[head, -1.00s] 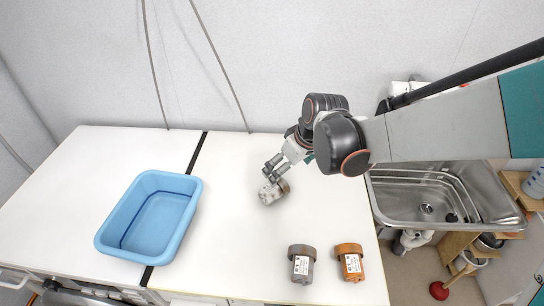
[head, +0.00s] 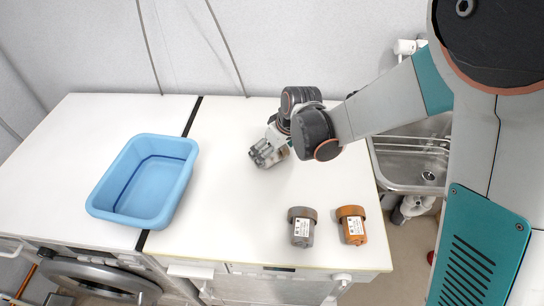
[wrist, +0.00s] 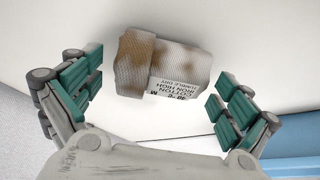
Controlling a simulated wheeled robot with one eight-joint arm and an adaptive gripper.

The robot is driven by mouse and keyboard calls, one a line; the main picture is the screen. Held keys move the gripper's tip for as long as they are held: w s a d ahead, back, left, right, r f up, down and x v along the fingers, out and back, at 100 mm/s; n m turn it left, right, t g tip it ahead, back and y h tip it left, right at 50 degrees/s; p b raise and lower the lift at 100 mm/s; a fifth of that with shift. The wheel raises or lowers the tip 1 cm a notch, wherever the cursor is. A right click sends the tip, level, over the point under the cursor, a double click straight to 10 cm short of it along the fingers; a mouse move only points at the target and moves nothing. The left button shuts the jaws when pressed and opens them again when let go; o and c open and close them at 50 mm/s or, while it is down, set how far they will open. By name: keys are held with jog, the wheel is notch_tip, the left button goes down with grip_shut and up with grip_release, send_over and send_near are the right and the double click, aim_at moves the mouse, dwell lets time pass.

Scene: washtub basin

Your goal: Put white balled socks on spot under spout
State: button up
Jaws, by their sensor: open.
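The white balled socks (wrist: 175,65), stained brown in places and with a printed care label, lie on the white worktop in the wrist view. My gripper (wrist: 160,76) is open, with one green-padded finger to either side of the socks and a gap on both sides. In the head view my gripper (head: 262,155) is low over the middle of the worktop and hides the socks. The sink (head: 405,180) stands at the right with a white tap (head: 405,47) behind it. My arm covers part of the sink, and I cannot make out the spot under the spout.
A blue basin (head: 101,202) with a dark blue line inside stands left on the worktop (head: 230,190). Grey balled socks (head: 301,229) and orange balled socks (head: 352,227), both labelled, lie near the front right edge. A gap separates the worktop from the sink.

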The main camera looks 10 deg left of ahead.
jog(key=shift+w+a+f, duration=0.15)
jog(key=shift+f, duration=0.2)
jog(key=shift+r, duration=0.1)
jog(key=c, duration=1.2)
jog(key=shift+r, duration=0.1)
